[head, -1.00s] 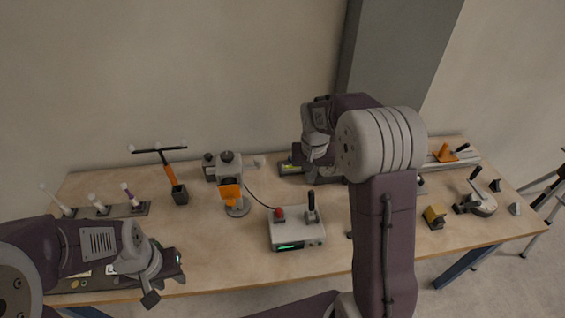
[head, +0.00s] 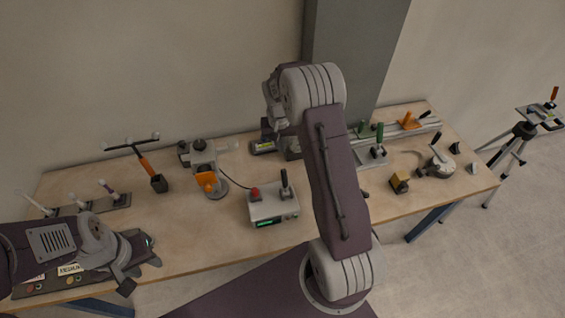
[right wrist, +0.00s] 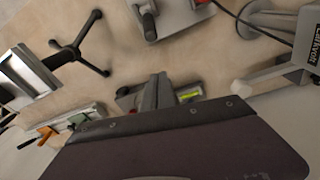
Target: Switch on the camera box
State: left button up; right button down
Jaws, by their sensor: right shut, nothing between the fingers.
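No box carries a label that I can read as camera. A grey box (head: 286,211) with a red button (head: 255,194), a black lever (head: 285,184) and a lit green display stands mid-table; its lever side shows at the top of the right wrist view (right wrist: 172,22). A labelled dark panel (head: 30,289) lies at the front left, partly hidden by my left arm. My left gripper (head: 140,273) is over its right end, fingers apart, seemingly empty. My right gripper (head: 279,128) is shut and empty above the back of the table; its fingers show in the right wrist view (right wrist: 157,92).
A grey device (head: 200,157) with dark knobs and an orange-topped round stand (head: 208,184) are left of the box. Rods in holders (head: 100,203) stand far left. Green and orange handles (head: 380,135), a lever dial (head: 435,165) and a yellow block (head: 399,184) are right. A tripod (head: 523,130) stands off-table.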

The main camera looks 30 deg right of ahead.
aim_at(285, 182)
jog(key=s+a+f+p, duration=0.1)
jog(key=s+f+p, duration=0.2)
jog(key=f, duration=0.2)
jog(key=shift+f, duration=0.4)
